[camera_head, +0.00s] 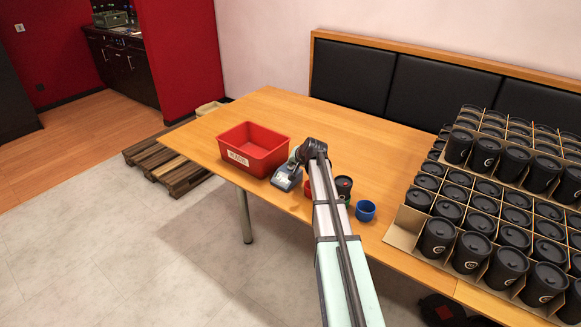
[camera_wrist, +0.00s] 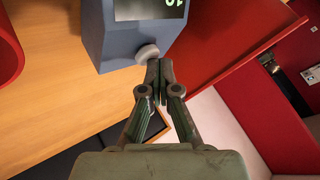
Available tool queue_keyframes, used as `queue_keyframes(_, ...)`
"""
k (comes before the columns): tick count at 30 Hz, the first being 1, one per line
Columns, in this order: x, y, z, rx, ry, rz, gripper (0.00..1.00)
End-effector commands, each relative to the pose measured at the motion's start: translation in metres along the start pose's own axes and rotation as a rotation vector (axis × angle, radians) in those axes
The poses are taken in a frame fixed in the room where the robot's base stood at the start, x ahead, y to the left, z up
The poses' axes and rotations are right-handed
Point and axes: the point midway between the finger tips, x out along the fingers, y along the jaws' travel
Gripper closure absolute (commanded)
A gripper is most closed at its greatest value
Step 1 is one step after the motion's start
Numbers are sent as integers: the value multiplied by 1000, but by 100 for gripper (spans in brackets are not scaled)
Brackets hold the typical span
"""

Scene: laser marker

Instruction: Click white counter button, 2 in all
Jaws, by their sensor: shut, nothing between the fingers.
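The counter (camera_head: 287,180) is a small blue-grey box on the table, just right of the red bin in the head view. In the wrist view the counter (camera_wrist: 105,42) fills the top, with a dark display (camera_wrist: 148,9) whose digits are partly cut off. Its round white button (camera_wrist: 148,54) sticks out from its lower corner. My gripper (camera_wrist: 158,66) is shut and empty, its fingertips right beside the button. I cannot tell whether they touch it. In the head view my gripper (camera_head: 297,156) is at the counter, and my arm hides part of it.
A labelled red bin (camera_head: 283,158) stands left of the counter. A black-lidded cup (camera_head: 344,186) and a blue cup (camera_head: 366,211) stand right of my arm. Divided cartons of black cups (camera_head: 404,217) fill the table's right side. The wooden table (camera_head: 345,137) is clear behind.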

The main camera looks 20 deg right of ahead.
Motion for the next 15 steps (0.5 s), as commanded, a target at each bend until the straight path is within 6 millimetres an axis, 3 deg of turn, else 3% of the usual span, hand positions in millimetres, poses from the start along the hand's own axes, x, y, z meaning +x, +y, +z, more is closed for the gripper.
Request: queue_keyframes(15,-4,-3,-3,0,-2,1,100)
